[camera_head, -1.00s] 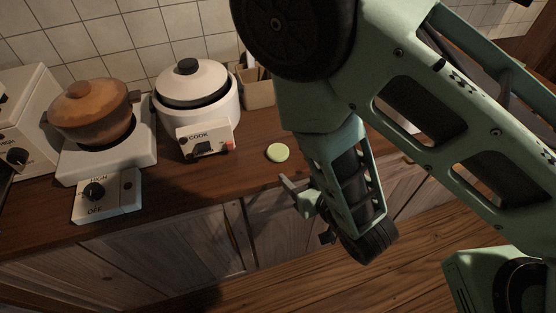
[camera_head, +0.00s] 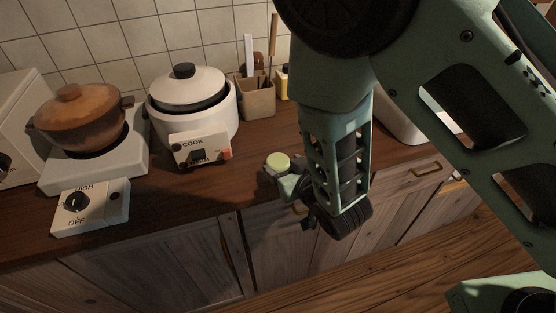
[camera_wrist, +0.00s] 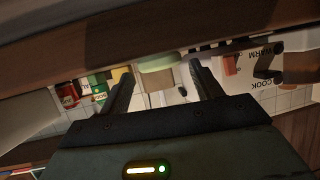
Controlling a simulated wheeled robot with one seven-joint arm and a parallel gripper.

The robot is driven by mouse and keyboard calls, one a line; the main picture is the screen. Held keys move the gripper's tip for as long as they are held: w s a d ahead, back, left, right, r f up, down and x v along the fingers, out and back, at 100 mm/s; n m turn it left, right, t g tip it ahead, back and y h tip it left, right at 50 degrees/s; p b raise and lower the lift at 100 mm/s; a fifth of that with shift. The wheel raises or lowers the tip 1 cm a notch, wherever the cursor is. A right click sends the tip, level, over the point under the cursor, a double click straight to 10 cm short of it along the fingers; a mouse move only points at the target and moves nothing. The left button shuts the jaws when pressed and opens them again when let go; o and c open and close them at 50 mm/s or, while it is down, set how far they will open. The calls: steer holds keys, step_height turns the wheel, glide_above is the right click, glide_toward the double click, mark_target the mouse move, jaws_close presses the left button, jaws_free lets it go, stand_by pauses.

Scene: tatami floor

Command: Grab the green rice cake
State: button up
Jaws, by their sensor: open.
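The green rice cake (camera_head: 278,160) is a small, pale green disc near the front edge of the brown counter (camera_head: 200,187). In the wrist view the rice cake (camera_wrist: 158,62) shows between the two dark fingers, just beyond their tips. My gripper (camera_head: 274,173) is at the cake's near side in the head view, low at the counter edge. In the wrist view my gripper (camera_wrist: 161,70) is open, with a gap between its fingers and the cake in line with that gap. I cannot tell whether a finger touches the cake.
A white rice cooker (camera_head: 192,105) stands behind and left of the cake. A brown pot (camera_head: 80,120) sits on a white burner (camera_head: 90,165) further left. A utensil holder (camera_head: 256,97) is at the back. Counter around the cake is bare.

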steer(key=shift+x, duration=0.85)
steer(key=c, duration=0.8)
steer(key=shift+o, duration=0.2)
